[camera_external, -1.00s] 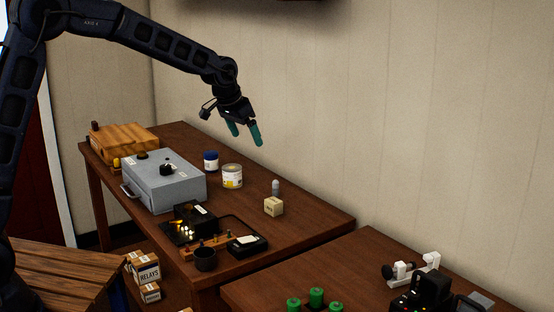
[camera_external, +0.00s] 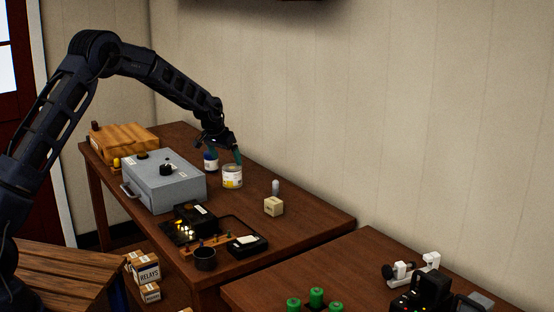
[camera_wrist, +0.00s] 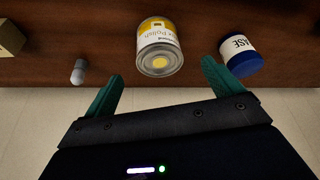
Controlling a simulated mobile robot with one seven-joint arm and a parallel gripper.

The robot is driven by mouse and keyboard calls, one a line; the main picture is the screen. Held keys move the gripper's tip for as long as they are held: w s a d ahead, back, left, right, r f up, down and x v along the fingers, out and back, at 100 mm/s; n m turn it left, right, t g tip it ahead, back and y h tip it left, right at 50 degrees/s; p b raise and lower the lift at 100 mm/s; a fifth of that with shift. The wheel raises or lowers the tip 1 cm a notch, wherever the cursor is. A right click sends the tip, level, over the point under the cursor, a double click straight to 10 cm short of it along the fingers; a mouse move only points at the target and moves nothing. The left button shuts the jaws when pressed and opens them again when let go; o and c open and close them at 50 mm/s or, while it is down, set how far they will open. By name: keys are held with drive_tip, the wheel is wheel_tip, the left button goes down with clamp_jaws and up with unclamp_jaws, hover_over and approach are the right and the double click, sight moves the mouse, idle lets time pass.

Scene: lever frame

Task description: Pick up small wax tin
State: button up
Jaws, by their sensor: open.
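The small wax tin (camera_external: 232,178) is a silvery can with a yellow and white label, standing on the wooden table behind the grey metal box. In the wrist view the tin (camera_wrist: 159,47) reads "Polish" upside down and lies beyond the fingertips, roughly centred between them. My gripper (camera_external: 226,154) is open and empty, just above and behind the tin. Its green fingers also show in the wrist view (camera_wrist: 161,74), with a gap to the tin. One finger partly overlaps the blue-lidded jar in the external view.
The blue and white jar (camera_external: 210,164) stands close to the tin; it is beside the right finger in the wrist view (camera_wrist: 240,56). A grey peg (camera_external: 276,187) and a cream block (camera_external: 273,206) stand to the right. The grey box (camera_external: 165,184) is in front.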

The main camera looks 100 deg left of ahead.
sight(230, 168)
drive_tip(key=x, duration=0.8)
drive_tip(key=shift+w+d+f, duration=0.1)
drive_tip(key=shift+w+f, duration=0.05)
drive_tip(key=shift+c, duration=0.2)
